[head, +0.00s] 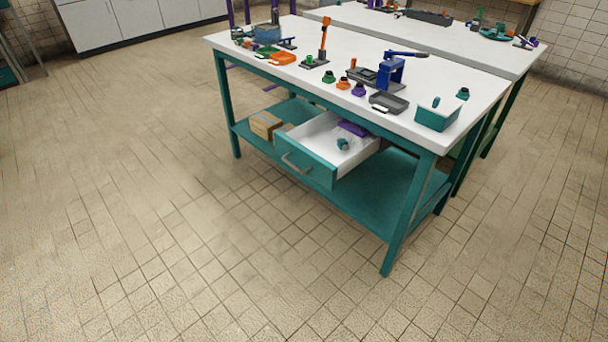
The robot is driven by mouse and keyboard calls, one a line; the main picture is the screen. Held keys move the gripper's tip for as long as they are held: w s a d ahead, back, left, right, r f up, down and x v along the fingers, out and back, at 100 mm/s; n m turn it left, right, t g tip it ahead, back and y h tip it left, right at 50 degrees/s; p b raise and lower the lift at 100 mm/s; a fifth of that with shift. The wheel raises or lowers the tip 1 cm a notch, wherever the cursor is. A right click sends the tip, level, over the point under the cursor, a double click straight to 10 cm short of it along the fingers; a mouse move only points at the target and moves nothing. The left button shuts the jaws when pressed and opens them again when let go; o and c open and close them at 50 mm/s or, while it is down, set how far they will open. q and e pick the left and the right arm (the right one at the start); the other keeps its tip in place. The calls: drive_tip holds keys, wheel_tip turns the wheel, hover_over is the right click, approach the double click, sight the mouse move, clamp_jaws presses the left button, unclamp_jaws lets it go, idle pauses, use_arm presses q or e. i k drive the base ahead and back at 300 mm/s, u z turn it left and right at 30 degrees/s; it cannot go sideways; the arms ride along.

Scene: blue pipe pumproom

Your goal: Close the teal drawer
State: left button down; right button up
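The teal drawer (305,168) is pulled out from under the white top of a teal-framed workbench (308,90). Its teal front carries a light grey bar handle (296,163) and faces the lower left. The white inside of the drawer shows from above, with a small teal part (343,144) and a purple item (352,128) in it. Neither of my grippers is in the head view.
A lower teal shelf (385,195) under the bench holds a cardboard box (265,125). Tools, trays, a blue press (391,70) and a teal bin (437,115) stand on top. A second bench (460,38) stands behind. The tiled floor before the drawer is clear.

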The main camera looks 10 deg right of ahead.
sight(310, 148)
drive_tip(key=z, duration=0.75)
drive_tip(key=i, duration=0.35)
